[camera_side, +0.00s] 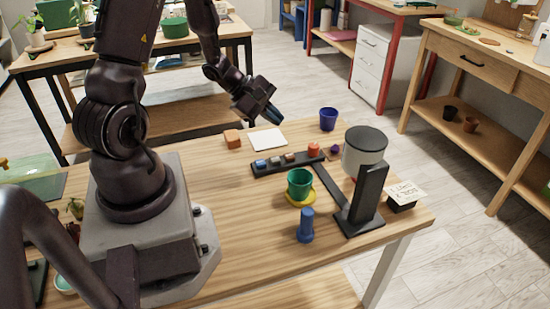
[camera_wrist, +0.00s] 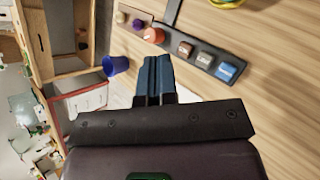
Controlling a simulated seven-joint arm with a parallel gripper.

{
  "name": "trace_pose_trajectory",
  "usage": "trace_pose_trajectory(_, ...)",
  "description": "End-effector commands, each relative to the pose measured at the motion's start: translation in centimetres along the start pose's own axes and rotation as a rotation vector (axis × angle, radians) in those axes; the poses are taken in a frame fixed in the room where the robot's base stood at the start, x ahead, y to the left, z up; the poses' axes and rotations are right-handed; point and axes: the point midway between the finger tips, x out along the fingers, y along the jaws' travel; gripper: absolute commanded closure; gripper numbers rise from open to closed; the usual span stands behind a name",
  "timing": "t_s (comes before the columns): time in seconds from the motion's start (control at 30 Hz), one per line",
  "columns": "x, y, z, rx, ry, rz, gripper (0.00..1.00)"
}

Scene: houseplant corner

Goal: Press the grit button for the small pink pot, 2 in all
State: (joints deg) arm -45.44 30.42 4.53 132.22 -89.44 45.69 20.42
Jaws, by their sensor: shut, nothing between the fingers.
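My gripper (camera_side: 272,115) is shut and empty, held above the table behind the button bar. In the wrist view its blue fingers (camera_wrist: 155,75) are together. The dark button bar (camera_side: 303,160) carries a blue button (camera_side: 261,164), brownish and greyish square ones, and a round orange-red button (camera_side: 314,149). The wrist view shows the blue button (camera_wrist: 227,71) and red button (camera_wrist: 153,35), both apart from my fingers. The markings are too small to read. A dispenser with a grey hopper (camera_side: 364,154) stands at the right. I cannot make out a small pink pot.
A green pot (camera_side: 300,182) stands on a yellow saucer (camera_side: 301,199), with a blue cylinder (camera_side: 306,227) in front. A dark blue pot (camera_side: 328,118), white sheet (camera_side: 268,139) and orange block (camera_side: 232,138) sit towards the back. A lettered card (camera_side: 405,191) is at the right.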

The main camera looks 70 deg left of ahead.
Motion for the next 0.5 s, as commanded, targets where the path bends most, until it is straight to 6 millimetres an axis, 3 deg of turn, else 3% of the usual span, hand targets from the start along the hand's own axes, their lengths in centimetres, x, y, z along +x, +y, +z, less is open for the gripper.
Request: trace_pose_trajectory(0.5, 4.1, -3.0, -2.9, -0.004, -0.002, -0.004, 1.0)
